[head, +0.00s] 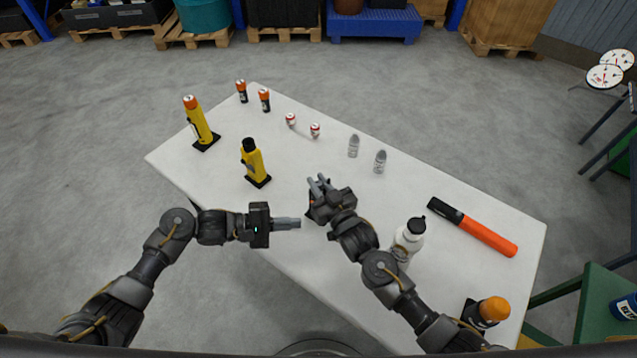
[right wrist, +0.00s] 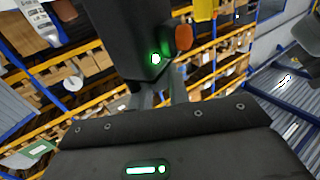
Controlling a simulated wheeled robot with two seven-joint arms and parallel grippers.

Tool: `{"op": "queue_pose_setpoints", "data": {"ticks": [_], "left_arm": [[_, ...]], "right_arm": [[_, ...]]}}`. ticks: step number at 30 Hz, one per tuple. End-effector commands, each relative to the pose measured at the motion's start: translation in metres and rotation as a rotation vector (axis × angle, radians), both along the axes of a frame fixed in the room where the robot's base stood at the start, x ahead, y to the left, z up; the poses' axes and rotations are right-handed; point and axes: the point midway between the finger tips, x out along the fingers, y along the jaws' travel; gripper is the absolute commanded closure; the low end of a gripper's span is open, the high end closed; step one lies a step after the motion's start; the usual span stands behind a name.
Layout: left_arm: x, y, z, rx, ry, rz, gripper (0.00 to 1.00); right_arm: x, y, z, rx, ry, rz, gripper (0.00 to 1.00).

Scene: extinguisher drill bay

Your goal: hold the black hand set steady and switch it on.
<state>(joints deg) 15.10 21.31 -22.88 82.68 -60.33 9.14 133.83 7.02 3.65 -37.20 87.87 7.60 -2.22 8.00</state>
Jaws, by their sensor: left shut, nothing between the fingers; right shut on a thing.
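The black hand set (right wrist: 115,30) fills the upper middle of the right wrist view, close to the camera. It has an orange knob and a lit green light on the side facing the camera. In the head view the hand set (head: 313,211) is a small dark shape with an orange dot, mostly hidden by my right gripper (head: 319,183). That gripper is shut on it above the table. My left gripper (head: 298,223) is shut and empty, its fingertips pointing right, just left of the hand set. I cannot tell whether they touch it.
The white table (head: 300,262) carries two yellow torches (head: 202,122) (head: 254,162), batteries, small bulbs, a white bottle (head: 410,236), an orange-and-black torch (head: 480,232) and an orange-capped item (head: 490,311). Bare tabletop lies between the yellow torches and my right gripper.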

Motion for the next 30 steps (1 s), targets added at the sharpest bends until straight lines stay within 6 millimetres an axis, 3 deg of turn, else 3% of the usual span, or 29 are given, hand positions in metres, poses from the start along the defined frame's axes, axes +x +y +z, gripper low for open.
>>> {"op": "queue_pose_setpoints", "data": {"ticks": [6, 14, 15, 20, 30], "left_arm": [[-0.0128, 0.0088, 0.0003, 0.000, -0.001, 0.000, 1.00], [-0.0139, 0.0095, 0.0004, 0.000, -0.001, 0.000, 1.00], [-0.0139, 0.0095, 0.0004, 0.000, -0.001, 0.000, 1.00], [-0.0138, 0.0094, 0.0003, 0.000, -0.001, 0.000, 1.00], [-0.0138, 0.0093, 0.0004, 0.000, -0.001, 0.000, 1.00]], "right_arm": [[-0.0003, 0.0001, -0.0007, 0.000, 0.002, 0.000, 1.00], [-0.0003, 0.0002, -0.0006, 0.000, 0.001, 0.000, 1.00], [-0.0003, 0.0001, -0.0006, 0.000, 0.001, 0.000, 0.78], [-0.0002, 0.0001, -0.0005, 0.000, 0.001, 0.000, 0.57], [-0.0036, -0.0018, -0.0009, -0.001, 0.002, 0.000, 0.57]]}}
